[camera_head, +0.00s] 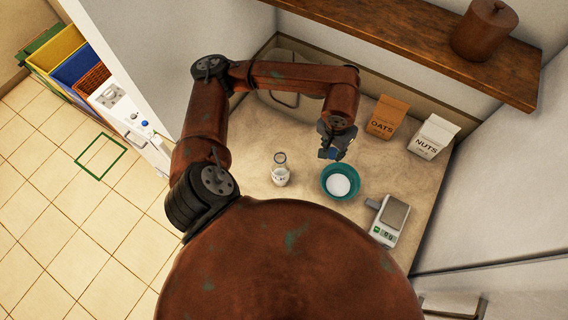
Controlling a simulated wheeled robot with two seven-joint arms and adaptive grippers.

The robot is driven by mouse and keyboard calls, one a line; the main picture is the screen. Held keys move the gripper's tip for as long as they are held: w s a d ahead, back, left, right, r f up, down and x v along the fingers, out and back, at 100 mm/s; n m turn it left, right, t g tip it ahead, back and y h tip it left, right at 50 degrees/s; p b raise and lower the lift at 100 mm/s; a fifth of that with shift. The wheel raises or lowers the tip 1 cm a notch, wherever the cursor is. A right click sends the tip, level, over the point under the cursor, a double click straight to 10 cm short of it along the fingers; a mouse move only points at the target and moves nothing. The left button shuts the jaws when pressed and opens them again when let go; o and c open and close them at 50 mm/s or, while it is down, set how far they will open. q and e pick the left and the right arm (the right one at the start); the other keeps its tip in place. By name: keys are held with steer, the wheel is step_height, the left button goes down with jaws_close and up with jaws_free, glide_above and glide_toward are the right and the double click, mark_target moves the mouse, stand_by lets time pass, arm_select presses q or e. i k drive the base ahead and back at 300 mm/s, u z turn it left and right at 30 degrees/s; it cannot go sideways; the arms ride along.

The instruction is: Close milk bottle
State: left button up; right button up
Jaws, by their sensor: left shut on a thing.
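The milk bottle (280,177) stands upright on the counter, left of the teal bowl. It is small in the view, with a clear upper part and a white lower part. My left gripper (330,153) is above the counter, right of the bottle and over the back edge of the bowl. It is shut on a small blue thing, which looks like a cap but is too small to be sure. The gripper and bottle are apart. My right gripper is not in view.
The teal bowl (326,187) has white contents. A kitchen scale (395,213) stands to its right. Cartons marked oats (382,125) and nuts (428,143) stand behind. A wooden shelf (420,48) with a brown jar (484,32) overhangs the back. Counter left of the bottle is clear.

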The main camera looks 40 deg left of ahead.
mark_target(279, 168)
steer(key=z, duration=0.55)
steer(key=k, duration=1.55)
steer(key=u, duration=1)
